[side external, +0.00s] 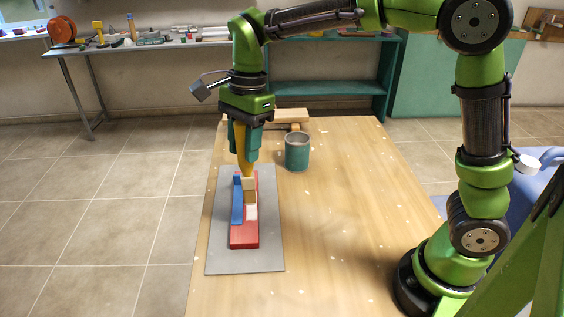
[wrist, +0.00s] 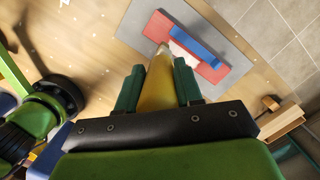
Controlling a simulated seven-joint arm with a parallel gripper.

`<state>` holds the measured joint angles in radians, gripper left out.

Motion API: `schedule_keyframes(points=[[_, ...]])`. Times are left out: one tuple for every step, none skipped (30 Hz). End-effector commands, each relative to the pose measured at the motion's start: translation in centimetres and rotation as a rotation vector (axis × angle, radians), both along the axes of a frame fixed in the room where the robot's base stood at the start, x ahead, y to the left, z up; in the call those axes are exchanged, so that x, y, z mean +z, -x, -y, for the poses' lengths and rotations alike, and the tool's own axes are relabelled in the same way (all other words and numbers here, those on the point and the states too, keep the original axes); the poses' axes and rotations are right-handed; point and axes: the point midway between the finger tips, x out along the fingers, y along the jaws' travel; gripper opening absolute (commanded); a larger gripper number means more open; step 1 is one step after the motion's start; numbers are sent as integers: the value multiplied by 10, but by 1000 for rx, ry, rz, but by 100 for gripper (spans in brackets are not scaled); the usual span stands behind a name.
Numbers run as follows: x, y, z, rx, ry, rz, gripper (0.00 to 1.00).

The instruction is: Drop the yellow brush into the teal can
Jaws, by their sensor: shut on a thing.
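My gripper (side external: 243,158) is shut on the yellow brush (side external: 240,139), which hangs roughly upright between the teal fingers. In the wrist view the brush (wrist: 156,85) runs out between the fingers to a pale tip. Its lower end is above or in front of the blocks on the grey board; I cannot tell whether it touches them. The teal can (side external: 297,155) stands upright on the table, to the right of my gripper and apart from it. Its open rim faces up. I do not make out the can in the wrist view.
A grey board (side external: 266,255) carries a red block (side external: 244,240), a blue block (side external: 237,207) and a pale block (side external: 252,211). Wooden pieces (side external: 290,116) lie at the table's far edge. The table right of the board is mostly clear. A cluttered bench (side external: 170,43) stands behind.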

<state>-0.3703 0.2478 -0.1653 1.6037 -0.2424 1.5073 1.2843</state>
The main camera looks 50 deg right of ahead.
Motion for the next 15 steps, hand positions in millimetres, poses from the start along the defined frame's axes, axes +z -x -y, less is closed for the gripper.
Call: schedule_keyframes(points=[[0,0,0,0,0,1,0],[0,-1,1,-2,0,1,0],[1,-2,3,-9,0,1,0],[1,-4,5,-17,0,0,0],[2,-7,9,-29,1,0,0],[3,-12,16,-53,1,1,0],[4,-17,22,-73,1,1,0],[6,-22,31,-99,2,1,0],[8,-30,43,-139,2,0,0],[10,-37,54,-171,2,1,0],[11,-43,66,-207,2,1,0],[14,-51,84,-258,2,1,0],[16,-57,98,-296,2,1,0],[18,-63,112,-335,3,1,0],[21,-69,131,-385,3,0,0]])
